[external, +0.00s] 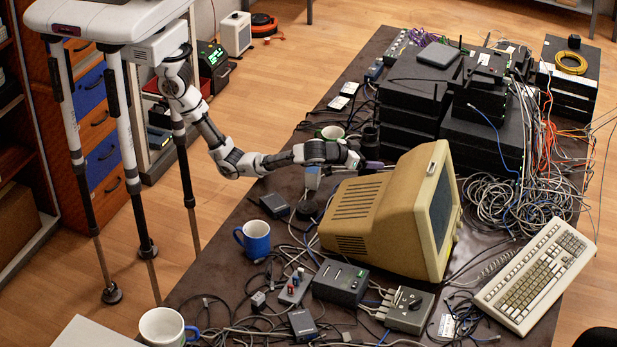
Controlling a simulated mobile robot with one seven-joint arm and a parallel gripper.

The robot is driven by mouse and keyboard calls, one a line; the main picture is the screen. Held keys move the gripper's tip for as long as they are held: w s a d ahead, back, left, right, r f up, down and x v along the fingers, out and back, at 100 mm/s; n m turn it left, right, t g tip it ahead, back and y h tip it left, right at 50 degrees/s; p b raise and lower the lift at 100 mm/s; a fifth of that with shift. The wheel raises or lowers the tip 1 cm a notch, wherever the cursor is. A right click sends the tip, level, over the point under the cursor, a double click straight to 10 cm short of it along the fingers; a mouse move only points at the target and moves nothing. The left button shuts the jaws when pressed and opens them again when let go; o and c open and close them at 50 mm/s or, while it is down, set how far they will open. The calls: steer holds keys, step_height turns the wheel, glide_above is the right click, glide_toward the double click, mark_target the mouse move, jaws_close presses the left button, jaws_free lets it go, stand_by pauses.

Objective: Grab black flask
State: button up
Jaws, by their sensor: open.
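My arm reaches from the upper left over the dark table. My gripper (372,165) is at the arm's end, just behind the beige monitor, and it is open. A dark upright cylinder, which looks like the black flask (370,138), stands just beyond the gripper, beside the stacked black boxes. It is small and partly hidden by my gripper and wrist. I cannot tell whether the fingers touch it or are around it.
A beige monitor (385,215) stands close in front of the gripper. A white-green mug (332,133) is left of the flask. Stacked black devices (412,100) stand behind. A blue mug (255,240), a keyboard (535,275) and many cables crowd the table.

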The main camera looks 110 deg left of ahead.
steer(key=c, duration=1.3)
steer(key=shift+w+r, duration=0.1)
steer(key=shift+c, duration=1)
steer(key=shift+r, duration=0.2)
